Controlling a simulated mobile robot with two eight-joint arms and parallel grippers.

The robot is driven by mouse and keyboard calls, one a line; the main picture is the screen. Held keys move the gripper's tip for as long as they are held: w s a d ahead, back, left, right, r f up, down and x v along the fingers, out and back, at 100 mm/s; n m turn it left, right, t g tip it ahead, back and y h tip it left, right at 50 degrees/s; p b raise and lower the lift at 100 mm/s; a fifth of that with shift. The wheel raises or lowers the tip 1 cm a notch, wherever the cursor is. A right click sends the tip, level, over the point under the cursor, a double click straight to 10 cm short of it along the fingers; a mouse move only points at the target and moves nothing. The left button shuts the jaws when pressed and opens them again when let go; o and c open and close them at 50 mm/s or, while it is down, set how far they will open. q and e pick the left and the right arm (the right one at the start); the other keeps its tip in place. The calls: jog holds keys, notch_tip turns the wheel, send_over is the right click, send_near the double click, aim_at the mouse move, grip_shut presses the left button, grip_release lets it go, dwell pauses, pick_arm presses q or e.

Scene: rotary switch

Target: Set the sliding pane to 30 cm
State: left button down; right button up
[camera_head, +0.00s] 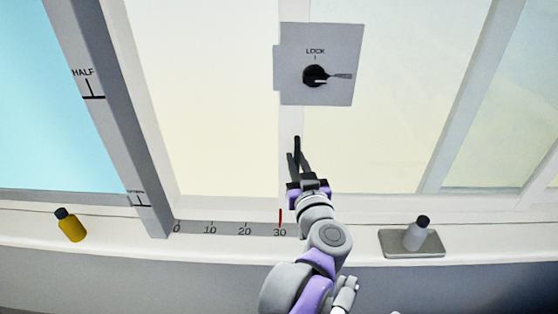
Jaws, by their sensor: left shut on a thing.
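The sliding pane (385,150) is a pale window pane with a white upright edge strip (291,120). A dark upright handle (297,144) is on that strip. My left gripper (298,160) reaches up from below and is shut on the handle, partly hiding it. A grey scale (228,229) on the sill reads 0, 10, 20 and 30 from left to right. A red mark (280,217) stands above the 30, close below the strip's left edge. My right gripper is not in view.
A grey lock plate (335,90) has a black rotary knob (315,76), its lever pointing right, away from the tick under LOCK. A yellow bottle (71,226) stands left on the sill.

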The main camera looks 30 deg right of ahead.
pick_arm(q)
jog(key=shift+s+d, duration=0.15)
jog(key=c, duration=1.1)
grip_release()
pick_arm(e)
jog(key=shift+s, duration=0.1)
